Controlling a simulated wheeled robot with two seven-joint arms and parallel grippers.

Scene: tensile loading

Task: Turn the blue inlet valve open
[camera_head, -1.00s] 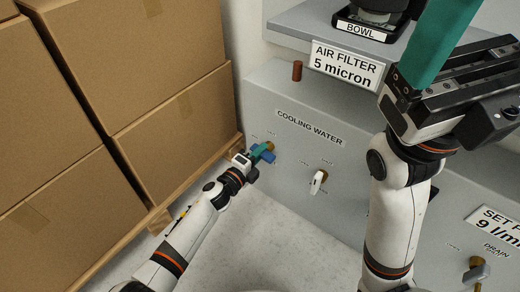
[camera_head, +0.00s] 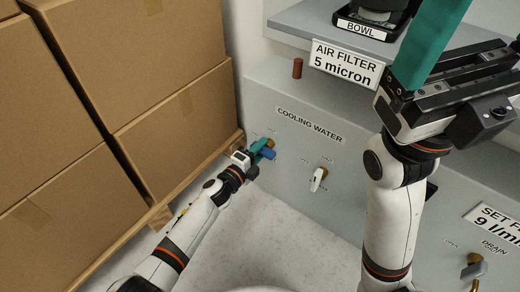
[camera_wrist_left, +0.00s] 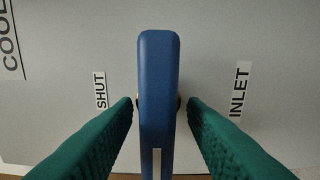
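The blue inlet valve handle (camera_head: 267,154) is on the grey cooling water panel, at the left. In the left wrist view the blue handle (camera_wrist_left: 158,95) stands lengthwise between the two green fingers of my left gripper (camera_wrist_left: 160,103). A narrow gap shows on each side of the handle, so the gripper is open around it. SHUT is printed left of the handle and INLET right of it. In the head view my left gripper (camera_head: 260,150) partly covers the handle. My right gripper (camera_head: 445,95) is raised at the upper right; its fingertips are out of frame.
A white-handled valve (camera_head: 318,180) is right of the blue one. A drain valve (camera_head: 475,268) is at the lower right. Stacked cardboard boxes (camera_head: 180,115) on a wooden pallet stand close to my left arm. An air filter sign (camera_head: 345,64) is above the panel.

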